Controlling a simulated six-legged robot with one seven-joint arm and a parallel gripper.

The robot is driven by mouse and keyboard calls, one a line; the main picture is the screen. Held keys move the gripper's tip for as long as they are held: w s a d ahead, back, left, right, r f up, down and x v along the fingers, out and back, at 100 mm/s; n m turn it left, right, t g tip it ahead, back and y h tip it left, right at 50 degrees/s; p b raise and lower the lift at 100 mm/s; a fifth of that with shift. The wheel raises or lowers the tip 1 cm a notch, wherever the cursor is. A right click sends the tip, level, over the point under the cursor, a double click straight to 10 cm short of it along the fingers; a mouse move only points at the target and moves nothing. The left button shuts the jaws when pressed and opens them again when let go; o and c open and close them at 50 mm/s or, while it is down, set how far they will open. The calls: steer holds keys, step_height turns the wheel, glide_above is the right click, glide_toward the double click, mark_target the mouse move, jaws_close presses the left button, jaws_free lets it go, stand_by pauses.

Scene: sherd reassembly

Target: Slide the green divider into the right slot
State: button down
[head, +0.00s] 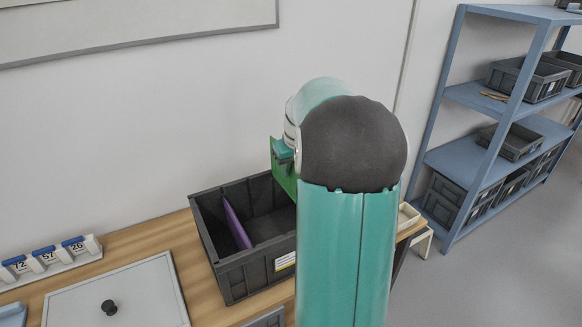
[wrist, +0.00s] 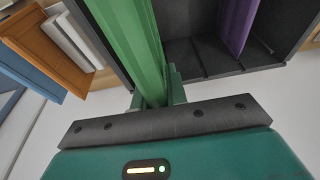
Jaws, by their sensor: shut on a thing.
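My gripper (head: 284,150) is shut on the green divider (head: 285,178), holding it upright at the crate's right part, its lower end at about rim height. My arm hides much of that side. In the wrist view the green divider (wrist: 128,38) runs from between my fingers (wrist: 158,98) over the crate's edge; I cannot tell whether it touches a slot. The dark grey crate (head: 235,282) stands open on the wooden table. A purple divider (head: 237,227) stands inside it toward the left, and also shows in the wrist view (wrist: 240,24). Thin grooves show near it; the right slot is not clearly visible.
Numbered blocks (head: 45,258) stand at the far left. A small pale tray (head: 408,215) is right of my arm. Blue shelving (head: 470,150) with grey bins stands at the right; a wall is behind.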

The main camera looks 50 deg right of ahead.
mark_target(291, 197)
steer(key=shift+f, duration=4)
steer(key=shift+f, duration=0.1)
step_height(291, 197, down, 9)
steer(key=shift+r, duration=0.2)
stand_by(0.5)
steer(key=c, duration=1.3)
jaws_free()
steer(key=v, duration=1.3)
steer(key=shift+r, duration=0.4)
